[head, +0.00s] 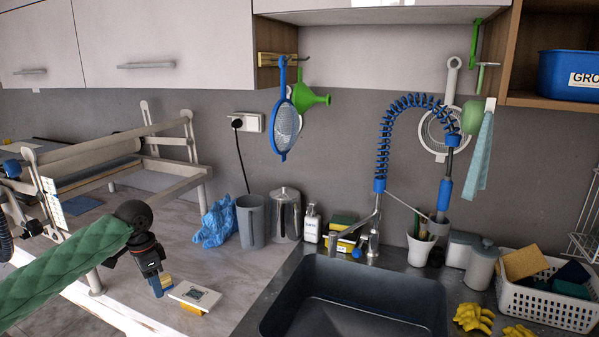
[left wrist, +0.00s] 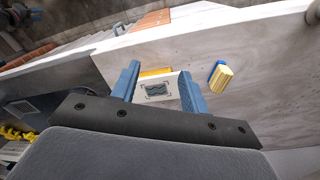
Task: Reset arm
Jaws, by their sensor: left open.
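My left arm in its green sleeve comes in from the left of the head view. Its gripper (head: 158,288) points down over the counter, left of a white tile with a dark label (head: 196,295) that has yellow under it. In the left wrist view the blue fingers (left wrist: 158,92) are apart. The white tile (left wrist: 158,87) shows in the gap between them; I cannot tell that either finger touches it. A small yellow and blue block (left wrist: 222,78) lies to the right of the fingers. My right gripper is in neither view.
The dark sink (head: 350,300) with its faucet is to the right. A wooden rack (head: 120,160) is at the left.

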